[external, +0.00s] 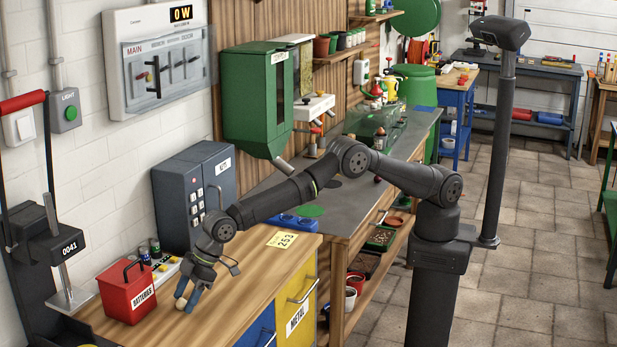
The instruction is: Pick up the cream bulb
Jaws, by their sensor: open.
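My gripper (188,296) points down at the wooden bench top (245,290), to the right of the red batteries box (128,291). Its jaws are open, with bluish fingertips close to the wood. I cannot tell whether they touch it. Small yellowish pieces (163,267) lie on a pale tray behind the red box, too small to identify. The area behind and between the fingers is partly hidden by my wrist.
A grey keypad box (194,195) stands behind my wrist. A yellow card (282,240) marked 253 lies near the bench's right end. A dark stand with a counter (68,250) is at left. The front of the wooden top is clear. A green dispenser (258,100) hangs above the grey counter.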

